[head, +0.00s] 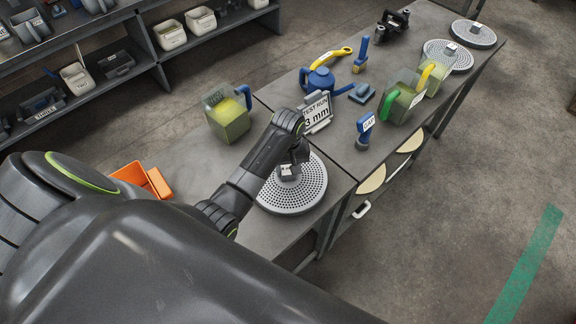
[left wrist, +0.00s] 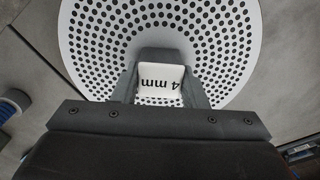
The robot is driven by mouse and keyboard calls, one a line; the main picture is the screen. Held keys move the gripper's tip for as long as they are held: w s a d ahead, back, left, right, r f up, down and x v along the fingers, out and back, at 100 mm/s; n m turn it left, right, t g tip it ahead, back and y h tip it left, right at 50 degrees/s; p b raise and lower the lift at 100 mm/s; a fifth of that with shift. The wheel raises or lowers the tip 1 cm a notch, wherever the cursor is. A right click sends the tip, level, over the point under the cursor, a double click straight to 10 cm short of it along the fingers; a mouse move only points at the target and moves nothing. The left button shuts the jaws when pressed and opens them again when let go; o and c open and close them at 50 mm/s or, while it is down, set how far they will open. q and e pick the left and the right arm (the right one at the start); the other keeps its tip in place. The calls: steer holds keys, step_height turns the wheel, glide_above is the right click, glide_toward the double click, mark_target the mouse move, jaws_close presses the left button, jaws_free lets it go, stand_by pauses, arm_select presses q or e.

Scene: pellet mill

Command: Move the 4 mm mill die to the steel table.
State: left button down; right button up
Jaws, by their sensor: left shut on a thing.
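The 4 mm mill die (head: 312,199) is a round, light-grey perforated disc at the near end of the grey tabletop, with a small block at its centre. In the left wrist view the die (left wrist: 90,50) fills much of the picture, and its white tag (left wrist: 160,85) reads "4 mm" upside down. My left gripper (head: 290,168) is shut on the die's central block; its fingers flank the tag in the left wrist view (left wrist: 160,88). I cannot tell whether the die touches the tabletop. My right gripper is not in view.
A jug of green pellets (head: 228,122) and a "TEST RUN 3 mm" sign (head: 318,113) stand near the die. An orange bin (head: 140,178) is left; shelves (head: 150,52) stand behind.

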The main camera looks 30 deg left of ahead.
arm_select(q)
steer(key=shift+w+f, duration=0.15)
steer(key=shift+f, duration=0.05)
stand_by(0.6)
steer(key=shift+f, duration=0.4)
steer(key=shift+f+p, duration=0.15)
steer(key=shift+p, duration=0.15)
stand_by(0.5)
steer(key=c, duration=1.3)
jaws_free()
steer(key=o, duration=0.5)
steer(key=shift+d, duration=0.1)
steer(key=shift+o, duration=0.7)
steer(key=shift+s+f, duration=0.3)
steer(key=shift+s, duration=0.1)
steer(key=o, duration=0.7)
steer(key=shift+w, duration=0.1)
steer(key=shift+c, duration=0.2)
steer(key=shift+r, duration=0.15)
